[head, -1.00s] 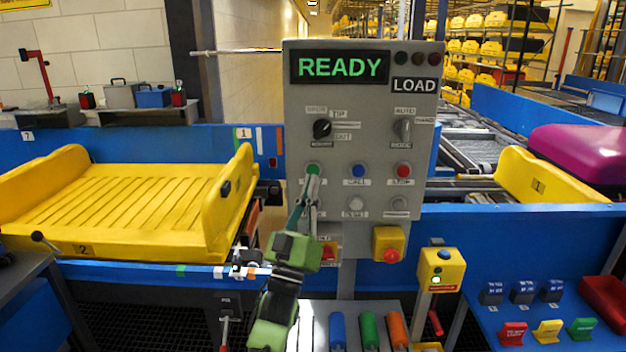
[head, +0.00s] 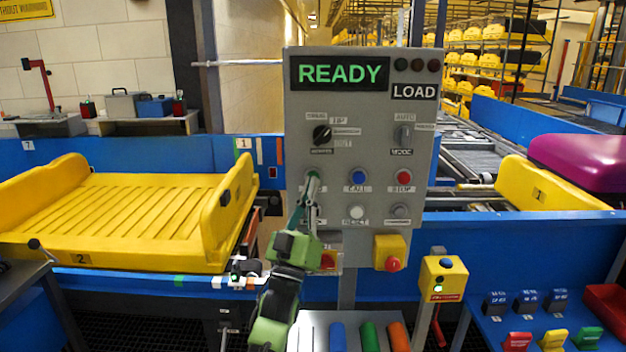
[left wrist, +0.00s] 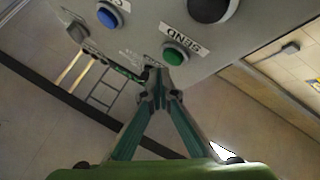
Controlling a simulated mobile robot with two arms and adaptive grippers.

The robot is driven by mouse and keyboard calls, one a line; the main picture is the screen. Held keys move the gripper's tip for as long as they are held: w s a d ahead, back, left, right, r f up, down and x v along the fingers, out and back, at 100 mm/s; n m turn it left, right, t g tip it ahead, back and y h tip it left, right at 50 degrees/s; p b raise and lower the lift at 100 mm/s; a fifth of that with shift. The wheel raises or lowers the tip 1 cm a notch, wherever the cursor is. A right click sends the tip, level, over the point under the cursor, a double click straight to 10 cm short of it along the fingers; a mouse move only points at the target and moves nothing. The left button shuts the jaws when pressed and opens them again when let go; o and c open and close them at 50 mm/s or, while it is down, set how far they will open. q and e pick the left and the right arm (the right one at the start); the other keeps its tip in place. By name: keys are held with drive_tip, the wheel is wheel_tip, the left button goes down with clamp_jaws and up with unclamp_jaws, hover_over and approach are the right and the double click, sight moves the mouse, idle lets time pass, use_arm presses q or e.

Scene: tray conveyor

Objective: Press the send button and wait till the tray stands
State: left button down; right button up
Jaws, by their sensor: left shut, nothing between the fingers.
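The green send button (left wrist: 175,56) sits on the grey control panel (head: 330,255). In the left wrist view its label reads SEND. My left gripper (head: 313,178) is shut and empty, its tips at the button in the head view. In the left wrist view the fingertips (left wrist: 157,78) are just beside the button; whether they touch it I cannot tell. The panel display (head: 340,73) reads READY, with LOAD below it. A yellow tray (head: 120,215) marked 2 stands on the conveyor at the left. My right gripper is not in view.
Blue call (head: 358,175) and red stop (head: 404,177) buttons are right of the send button. A red emergency button (head: 392,264) on a yellow box is below. Another yellow tray (head: 545,187) with a magenta case (head: 590,158) is at the right.

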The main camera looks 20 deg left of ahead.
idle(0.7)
use_arm(q)
drive_tip(key=shift+w, duration=0.1)
drive_tip(key=shift+w+a+b, duration=0.15)
drive_tip(key=shift+w+b, duration=0.15)
drive_tip(key=shift+w+a+b, duration=0.15)
drive_tip(key=shift+w+b, duration=0.25)
drive_tip(key=shift+w, duration=0.1)
idle(0.7)
drive_tip(key=shift+s, duration=0.1)
drive_tip(key=shift+s+d+p, duration=0.3)
drive_tip(key=shift+s+p, duration=0.25)
drive_tip(key=shift+s, duration=0.3)
